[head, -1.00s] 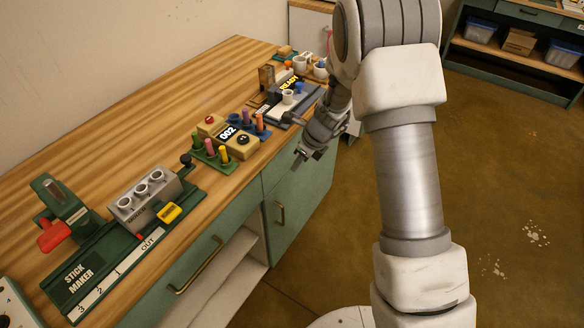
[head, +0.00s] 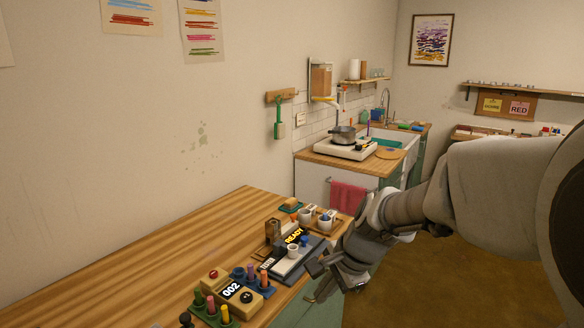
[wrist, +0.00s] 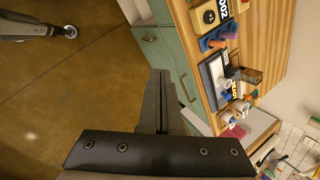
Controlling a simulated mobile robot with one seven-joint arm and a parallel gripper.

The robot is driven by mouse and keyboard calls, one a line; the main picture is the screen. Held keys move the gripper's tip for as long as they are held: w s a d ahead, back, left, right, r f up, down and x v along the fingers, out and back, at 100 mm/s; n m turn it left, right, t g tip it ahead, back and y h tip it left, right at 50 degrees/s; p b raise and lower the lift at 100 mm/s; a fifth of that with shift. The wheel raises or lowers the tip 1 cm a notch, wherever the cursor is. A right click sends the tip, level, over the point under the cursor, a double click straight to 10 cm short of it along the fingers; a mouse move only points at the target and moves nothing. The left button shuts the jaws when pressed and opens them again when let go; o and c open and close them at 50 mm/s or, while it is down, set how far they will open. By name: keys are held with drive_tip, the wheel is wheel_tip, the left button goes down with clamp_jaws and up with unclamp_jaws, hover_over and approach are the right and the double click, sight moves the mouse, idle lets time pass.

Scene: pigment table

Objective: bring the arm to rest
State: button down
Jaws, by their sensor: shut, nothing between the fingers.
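My gripper (head: 318,268) is at the front edge of the wooden table (head: 150,250), beside the grey tester board marked READY. In the wrist view its fingers (wrist: 158,85) are together with nothing between them, out over the floor next to the green cabinet front (wrist: 165,50). My arm reaches in from the right in the head view. The gripper appears apart from the things on the table.
The tester board (head: 312,252) with a small white cup, the yellow 002 box (head: 240,292) and colored sticks stand near the table edge. Behind are white cups (head: 306,214), a hob with a pot (head: 342,136) and a sink.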

drive_tip(key=s+d+r+n+h, duration=0.1)
drive_tip(key=s+d+r+n, duration=0.1)
drive_tip(key=s, duration=0.4)
drive_tip(key=s+d+r+n+t+h+p, duration=0.1)
drive_tip(key=s+d+r+n, duration=0.2)
drive_tip(key=s+n, duration=0.3)
drive_tip(key=s+d+r+n+t+h+p, duration=0.1)
drive_tip(key=s+d+r+n, duration=0.2)
drive_tip(key=s+r+n, duration=0.2)
drive_tip(key=shift+s+h, duration=0.3)
drive_tip(key=shift+s, duration=0.5)
